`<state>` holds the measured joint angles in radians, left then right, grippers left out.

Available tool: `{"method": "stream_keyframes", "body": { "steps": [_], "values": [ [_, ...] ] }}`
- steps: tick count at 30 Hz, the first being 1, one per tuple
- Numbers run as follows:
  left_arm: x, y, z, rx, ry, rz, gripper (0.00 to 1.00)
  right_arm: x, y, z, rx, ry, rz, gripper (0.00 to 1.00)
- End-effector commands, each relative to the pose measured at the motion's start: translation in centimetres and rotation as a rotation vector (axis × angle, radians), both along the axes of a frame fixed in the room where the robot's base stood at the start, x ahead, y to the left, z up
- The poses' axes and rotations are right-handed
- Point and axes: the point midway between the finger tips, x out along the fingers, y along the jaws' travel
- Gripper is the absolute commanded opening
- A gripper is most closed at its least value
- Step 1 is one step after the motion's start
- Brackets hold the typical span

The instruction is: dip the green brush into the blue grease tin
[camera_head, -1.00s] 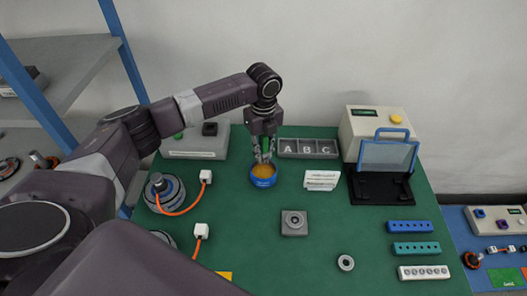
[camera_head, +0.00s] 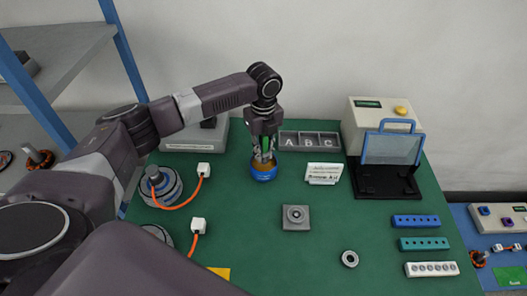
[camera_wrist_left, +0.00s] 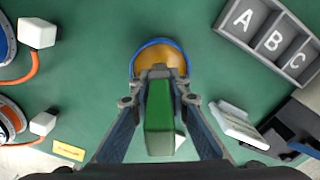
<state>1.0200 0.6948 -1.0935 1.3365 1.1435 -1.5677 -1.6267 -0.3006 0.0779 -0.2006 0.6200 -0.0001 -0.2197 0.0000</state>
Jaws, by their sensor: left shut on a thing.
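The blue grease tin (camera_head: 263,175) stands on the green table, with orange-brown grease inside. It also shows in the left wrist view (camera_wrist_left: 160,45), just beyond my fingertips. My left gripper (camera_head: 264,156) points down directly over the tin and is shut on the green brush (camera_wrist_left: 159,118). The brush handle lies between the two fingers in the left wrist view. The brush's lower end is hidden by the gripper and handle, so I cannot tell whether it touches the grease. My right gripper is not in view.
A grey A-B-C tray (camera_head: 310,148) is behind and right of the tin. A white label stand (camera_head: 323,173) is to the right, then a black stand with a clear screen (camera_head: 390,150). Round motors with orange cables (camera_head: 163,186) are on the left. The table's front middle is mostly clear.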

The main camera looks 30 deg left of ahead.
Motion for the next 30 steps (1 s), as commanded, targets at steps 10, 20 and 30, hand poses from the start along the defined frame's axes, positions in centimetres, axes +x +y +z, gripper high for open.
{"method": "stream_keyframes", "body": {
  "steps": [10, 20, 30],
  "values": [
    [0.0, -0.1, -1.9, -0.001, 0.001, -0.001, 0.0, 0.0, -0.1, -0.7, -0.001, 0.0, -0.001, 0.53],
    [0.0, 0.0, -3.5, -0.001, 0.001, 0.0, 0.0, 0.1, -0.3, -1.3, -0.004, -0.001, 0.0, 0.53],
    [0.0, 0.0, -5.0, 0.0, 0.0, 0.0, 0.0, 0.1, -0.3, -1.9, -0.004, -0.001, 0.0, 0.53]
  ]
}}
